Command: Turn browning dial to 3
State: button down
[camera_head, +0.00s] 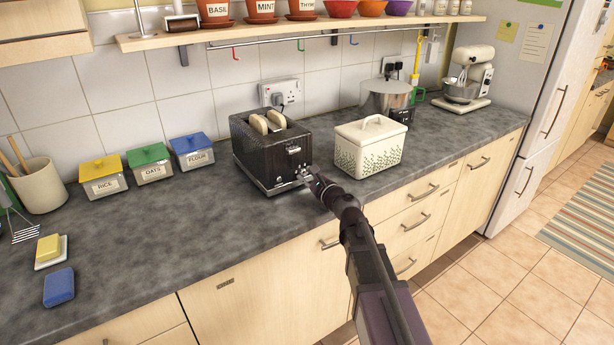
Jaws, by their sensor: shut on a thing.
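A black toaster (250,149) stands on the dark countertop, with two slices of bread (267,122) showing in its slots. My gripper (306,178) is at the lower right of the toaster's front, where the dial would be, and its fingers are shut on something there. The browning dial itself is hidden by the fingers, so its setting cannot be read. My arm reaches in from the lower right.
A white bread bin (368,148) stands close to the right of the toaster. Yellow, green and blue canisters (192,152) stand to its left. A wall shelf (300,32) with pots hangs above.

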jog(key=n, duration=1.4)
dwell(0.4)
jog(key=shift+c, duration=2)
grip_release()
jog(key=shift+s, duration=0.1)
jog(key=v, duration=1.1)
jog(key=shift+s+d, duration=0.3)
